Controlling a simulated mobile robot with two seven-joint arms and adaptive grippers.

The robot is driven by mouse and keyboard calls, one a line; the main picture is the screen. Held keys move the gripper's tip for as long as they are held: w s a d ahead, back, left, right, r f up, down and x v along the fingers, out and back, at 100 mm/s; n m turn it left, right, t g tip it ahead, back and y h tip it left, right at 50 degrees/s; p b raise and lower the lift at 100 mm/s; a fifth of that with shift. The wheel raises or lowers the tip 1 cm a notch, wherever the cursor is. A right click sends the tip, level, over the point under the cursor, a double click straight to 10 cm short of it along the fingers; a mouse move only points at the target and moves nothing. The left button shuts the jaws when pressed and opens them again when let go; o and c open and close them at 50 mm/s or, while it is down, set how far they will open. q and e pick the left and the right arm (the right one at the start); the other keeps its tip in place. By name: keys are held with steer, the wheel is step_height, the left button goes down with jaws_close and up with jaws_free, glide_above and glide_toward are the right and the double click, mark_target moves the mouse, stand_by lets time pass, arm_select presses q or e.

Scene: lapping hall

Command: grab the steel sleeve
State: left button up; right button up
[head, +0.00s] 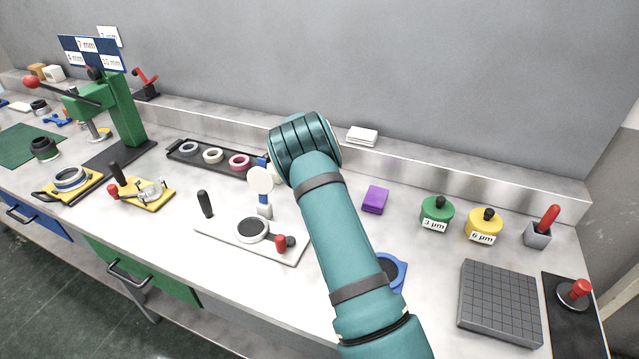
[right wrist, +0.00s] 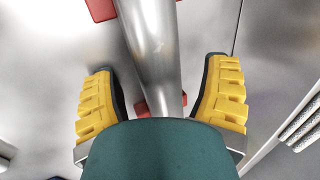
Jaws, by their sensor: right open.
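In the right wrist view a smooth steel cylinder (right wrist: 152,45), which looks like the steel sleeve, runs from the top edge down between my right gripper's fingers. Its lower end is near a red block (right wrist: 150,108), and more red shows beside it at the top. My right gripper (right wrist: 160,68) is open, with one yellow finger on each side of the cylinder and a visible gap to both. Whether the fingers are level with it I cannot tell. In the head view my right arm hides this gripper and the cylinder. My left gripper is not in view.
A black tray of rings (head: 205,160) and a white plate fixture (head: 215,232) stand left of my arm. A purple block (head: 375,199), green (head: 437,211) and yellow (head: 484,226) weights and a dark grooved plate (head: 500,300) stand right. A steel ledge runs behind.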

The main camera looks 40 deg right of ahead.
steer(key=shift+f, duration=0.1)
jaws_close()
steer(key=shift+r, duration=0.2)
